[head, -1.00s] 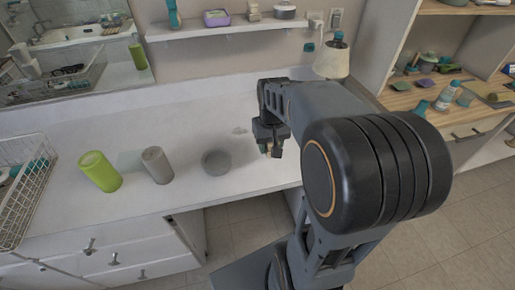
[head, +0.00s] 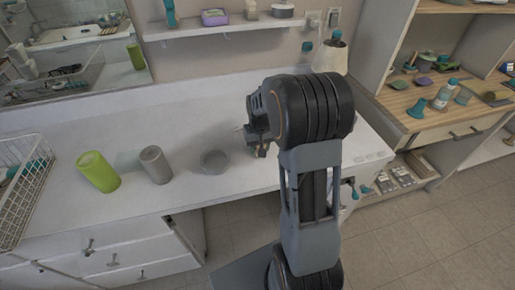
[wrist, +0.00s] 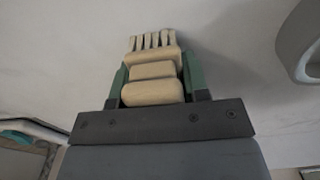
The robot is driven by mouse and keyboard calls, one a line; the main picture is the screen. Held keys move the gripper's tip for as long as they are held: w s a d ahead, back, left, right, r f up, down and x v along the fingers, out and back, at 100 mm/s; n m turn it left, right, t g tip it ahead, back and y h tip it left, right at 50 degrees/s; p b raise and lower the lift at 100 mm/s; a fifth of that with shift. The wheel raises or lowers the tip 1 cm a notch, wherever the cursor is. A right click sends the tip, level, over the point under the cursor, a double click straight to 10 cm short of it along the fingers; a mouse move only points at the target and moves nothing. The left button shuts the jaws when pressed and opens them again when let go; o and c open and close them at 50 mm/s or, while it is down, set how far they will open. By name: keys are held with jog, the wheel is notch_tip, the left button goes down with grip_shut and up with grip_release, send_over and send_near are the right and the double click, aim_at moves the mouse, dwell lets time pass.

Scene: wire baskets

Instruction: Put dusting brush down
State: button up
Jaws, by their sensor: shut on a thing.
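My gripper (head: 258,148) is over the front part of the white counter (head: 110,205), right of a grey bowl. In the wrist view its green-lined fingers (wrist: 155,82) are shut on the dusting brush (wrist: 153,70), a pale, wood-coloured piece with a stepped body and several bristle tufts pointing away from the gripper. In the head view the brush is mostly hidden by my arm and gripper. I cannot tell whether it touches the counter.
The grey bowl (head: 215,162), a grey cup (head: 156,164) and a green cup (head: 98,171) stand left of my gripper. A wire basket (head: 22,190) is at the far left. A white bottle or lamp-like thing (head: 331,58) stands at the back right. Free counter lies behind the bowl.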

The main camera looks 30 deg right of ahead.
jog(key=shift+f, duration=0.25)
